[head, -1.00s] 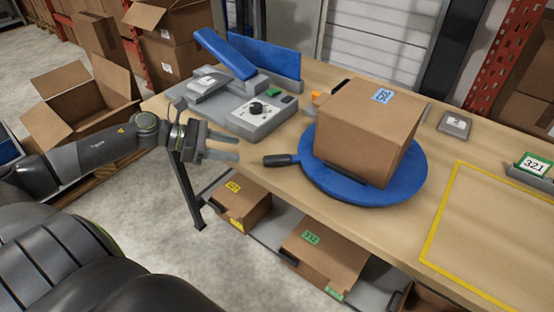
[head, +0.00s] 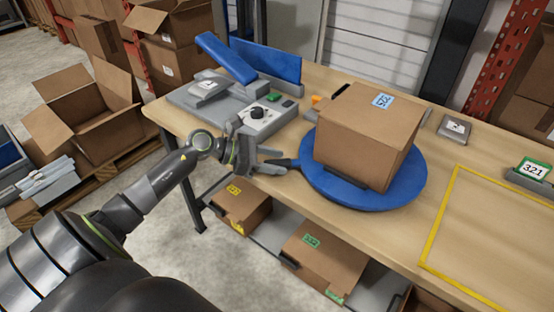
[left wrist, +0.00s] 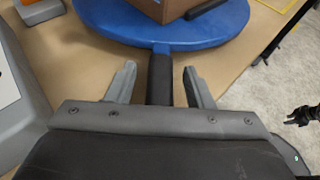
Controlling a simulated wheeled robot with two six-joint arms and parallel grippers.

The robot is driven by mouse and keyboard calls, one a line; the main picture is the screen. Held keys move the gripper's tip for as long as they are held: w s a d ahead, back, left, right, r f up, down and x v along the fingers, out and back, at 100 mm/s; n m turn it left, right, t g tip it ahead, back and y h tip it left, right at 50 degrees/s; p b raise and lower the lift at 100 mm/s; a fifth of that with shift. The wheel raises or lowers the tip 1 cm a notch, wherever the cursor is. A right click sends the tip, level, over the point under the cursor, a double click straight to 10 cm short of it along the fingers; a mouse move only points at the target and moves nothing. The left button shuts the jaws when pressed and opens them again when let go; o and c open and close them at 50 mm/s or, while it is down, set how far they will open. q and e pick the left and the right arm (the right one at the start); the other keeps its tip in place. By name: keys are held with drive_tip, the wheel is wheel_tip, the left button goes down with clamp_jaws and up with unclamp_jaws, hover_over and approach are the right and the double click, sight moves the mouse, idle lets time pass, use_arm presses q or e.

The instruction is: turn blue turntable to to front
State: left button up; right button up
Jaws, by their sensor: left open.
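The blue turntable (head: 412,183) lies on the wooden table with a closed cardboard box (head: 360,140) on it. Its dark handle (head: 287,163) points left in the head view. My left gripper (head: 283,162) is at the handle. In the left wrist view the turntable (left wrist: 200,35) is at the top, and its black handle (left wrist: 160,78) runs down between the two open fingers of my left gripper (left wrist: 160,82). There are gaps on both sides of the handle.
A grey device with a knob (head: 257,113) and a blue flap (head: 226,57) stands left of the turntable. A yellow-outlined area (head: 440,228) is free at right. Boxes (head: 325,255) sit on a shelf below. A small grey label block (head: 455,127) stands behind.

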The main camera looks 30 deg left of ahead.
use_arm(q)
drive_tip(key=shift+w+d+f, duration=0.2)
drive_tip(key=shift+w+d, duration=0.05)
drive_tip(key=shift+d, duration=0.1)
clamp_jaws()
